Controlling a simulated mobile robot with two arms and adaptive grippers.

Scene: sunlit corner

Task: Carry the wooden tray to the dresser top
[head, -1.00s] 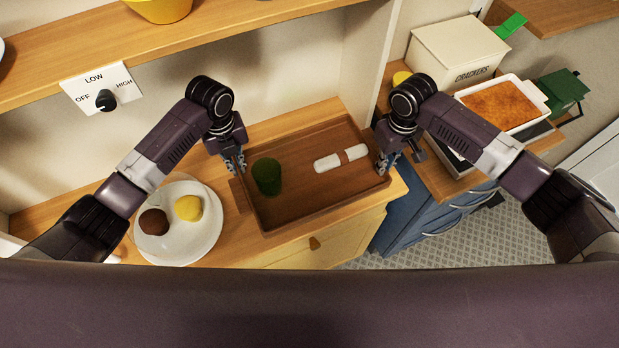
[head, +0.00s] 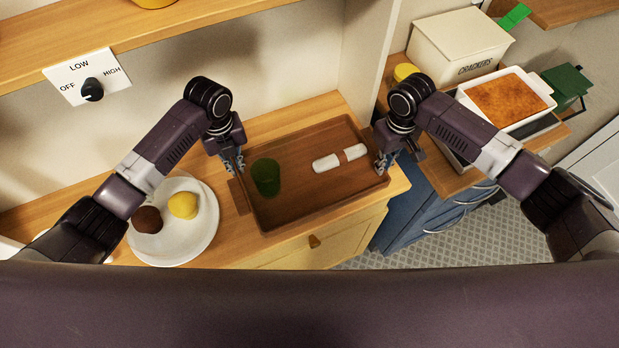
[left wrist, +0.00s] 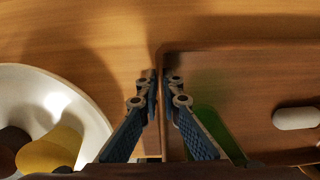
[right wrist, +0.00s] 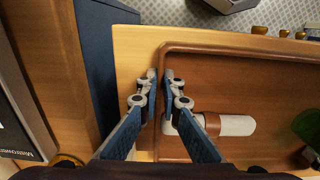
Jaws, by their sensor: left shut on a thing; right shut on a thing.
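The brown wooden tray (head: 310,197) is level, held at its two short ends, over the light wooden dresser top (head: 290,120). I cannot tell whether its underside touches that surface. My left gripper (head: 239,166) is shut on the tray's left rim, also seen in the left wrist view (left wrist: 160,88). My right gripper (head: 384,163) is shut on the right rim, also seen in the right wrist view (right wrist: 160,88).
A white plate (head: 200,240) with a brown and a yellow item stands left of the tray. A wall and shelf (head: 200,22) are behind. On the right, a lower blue cabinet (head: 405,212) bears a crackers box (head: 455,50) and a baking dish (head: 545,92).

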